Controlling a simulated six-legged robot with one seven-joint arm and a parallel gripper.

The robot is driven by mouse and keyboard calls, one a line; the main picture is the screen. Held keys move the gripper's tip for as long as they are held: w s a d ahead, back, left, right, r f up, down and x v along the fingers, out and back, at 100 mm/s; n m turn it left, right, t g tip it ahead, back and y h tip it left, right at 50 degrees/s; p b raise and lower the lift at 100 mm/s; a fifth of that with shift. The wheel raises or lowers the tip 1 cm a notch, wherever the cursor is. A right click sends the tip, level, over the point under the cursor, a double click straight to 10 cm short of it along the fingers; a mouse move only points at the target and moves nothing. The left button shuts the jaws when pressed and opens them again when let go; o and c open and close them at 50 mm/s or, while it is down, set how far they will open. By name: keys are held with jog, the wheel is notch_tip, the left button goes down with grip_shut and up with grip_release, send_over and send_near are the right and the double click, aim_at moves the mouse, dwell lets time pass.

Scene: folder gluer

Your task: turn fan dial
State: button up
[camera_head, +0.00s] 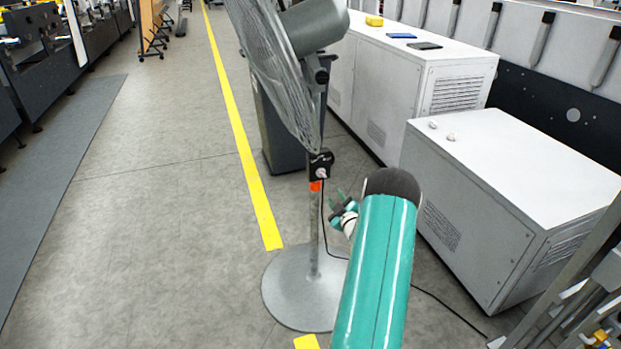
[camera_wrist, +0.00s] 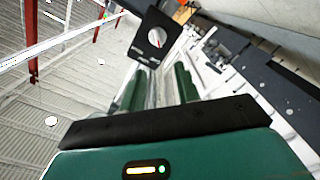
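A grey pedestal fan (camera_head: 278,70) stands on a round base. Its black control box (camera_head: 318,158) is on the pole, with a pale round fan dial (camera_head: 321,173) on its face. In the wrist view the dial (camera_wrist: 156,38) is white with a red mark and sits on the black box (camera_wrist: 142,52), ahead of my fingers. My gripper (camera_head: 346,194) is just below and right of the dial in the head view. Its two green fingers (camera_wrist: 160,72) are apart with nothing between them, and the dial appears just beyond their tips, not gripped.
An orange collar (camera_head: 315,186) is on the pole below the box. A black cable (camera_head: 438,300) runs down and across the floor. White cabinets (camera_head: 515,160) stand close on the right. The floor (camera_head: 165,220) left of the fan is clear.

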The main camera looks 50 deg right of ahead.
aim_at(322, 175)
jog(key=x, duration=1.3)
jog(key=shift+d, duration=0.3)
grip_shut()
